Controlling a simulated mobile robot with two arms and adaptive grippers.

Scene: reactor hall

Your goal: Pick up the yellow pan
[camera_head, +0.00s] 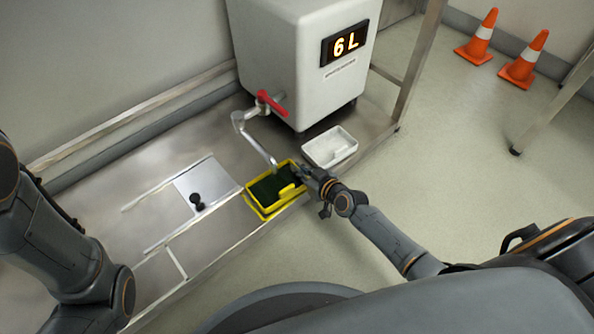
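The yellow pan (258,209) sits on the metal bench, below the spout of the tank's tap. Its inside looks dark green or black, and a yellow part shows near its right side. My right gripper (303,176) is at the pan's right edge, with its arm coming in from the lower right. The fingers are small and overlap the pan's rim, so I cannot tell whether they are open or shut on it. My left arm shows at the left edge, but its gripper is not in view.
A white tank (300,50) reading "6 L" stands behind the pan, with a red-handled tap (268,101). A white pan (331,147) sits just right of the yellow pan. A metal plate with a black knob (197,201) lies left. Orange cones (523,62) stand far right.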

